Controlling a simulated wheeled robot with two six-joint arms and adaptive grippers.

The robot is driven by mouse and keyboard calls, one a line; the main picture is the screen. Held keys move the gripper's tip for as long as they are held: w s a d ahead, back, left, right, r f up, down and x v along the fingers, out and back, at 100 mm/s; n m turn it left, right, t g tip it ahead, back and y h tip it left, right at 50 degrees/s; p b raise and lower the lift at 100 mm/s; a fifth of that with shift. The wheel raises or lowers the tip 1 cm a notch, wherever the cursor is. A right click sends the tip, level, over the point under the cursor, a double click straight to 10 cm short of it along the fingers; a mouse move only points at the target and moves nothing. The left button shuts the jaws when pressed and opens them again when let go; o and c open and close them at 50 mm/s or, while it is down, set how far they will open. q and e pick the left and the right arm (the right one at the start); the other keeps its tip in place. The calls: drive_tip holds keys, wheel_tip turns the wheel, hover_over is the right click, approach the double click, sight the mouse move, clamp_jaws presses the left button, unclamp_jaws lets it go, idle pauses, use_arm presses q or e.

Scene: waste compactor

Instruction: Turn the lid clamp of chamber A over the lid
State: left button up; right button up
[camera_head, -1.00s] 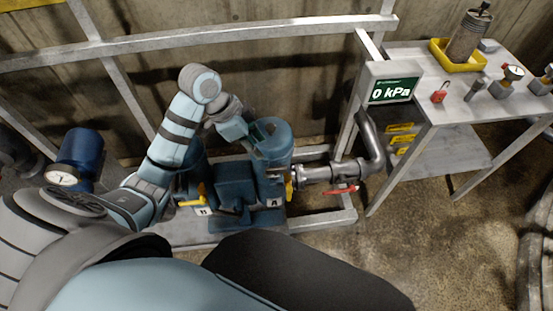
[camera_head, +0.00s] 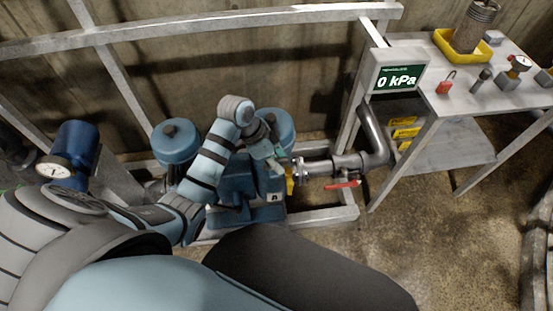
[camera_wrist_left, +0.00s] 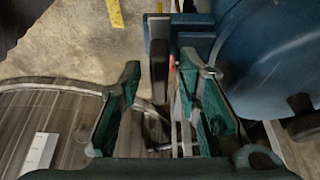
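Chamber A (camera_head: 281,124) is the blue cylinder on the right of the blue unit, with its rounded lid on top. My left gripper (camera_head: 272,157) is at its near right side, below the lid. In the left wrist view the two green-padded fingers of this gripper (camera_wrist_left: 160,105) are apart. An upright dark bar (camera_wrist_left: 158,68), which looks like the lid clamp, stands between and beyond the fingertips; I cannot tell if either finger touches it. The blue chamber wall (camera_wrist_left: 268,65) fills the right of that view. My right gripper is not in view.
A second blue chamber (camera_head: 176,142) stands to the left. A pipe with a red lever (camera_head: 342,184) runs right from chamber A, and a yellow handle (camera_head: 290,183) hangs beside it. A pressure display (camera_head: 397,77) reads 0 kPa. A steel table (camera_head: 470,105) stands at right.

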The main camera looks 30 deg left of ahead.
use_arm(q)
clamp_jaws()
drive_tip(key=shift+m+p, duration=0.45)
drive_tip(key=shift+m, duration=0.15)
drive_tip(key=shift+r+m+g+h+p, duration=0.1)
drive_tip(key=shift+m+g+h+p, duration=0.35)
drive_tip(key=shift+m, duration=0.45)
drive_tip(key=m+g, duration=0.1)
drive_tip(key=m, duration=0.1)
drive_tip(key=shift+m, duration=0.4)
drive_tip(key=m+g, duration=0.1)
drive_tip(key=m, duration=0.1)
drive_tip(key=shift+m, duration=0.4)
drive_tip(key=m+g, duration=0.1)
drive_tip(key=m, duration=0.1)
drive_tip(key=shift+m, duration=0.3)
drive_tip(key=m+g+y, duration=0.1)
drive_tip(key=m, duration=0.2)
drive_tip(key=m+g+b, duration=0.1)
drive_tip(key=m, duration=0.1)
drive_tip(key=shift+m+y+b, duration=0.3)
drive_tip(key=shift+m+y, duration=0.05)
drive_tip(key=shift+m, duration=0.05)
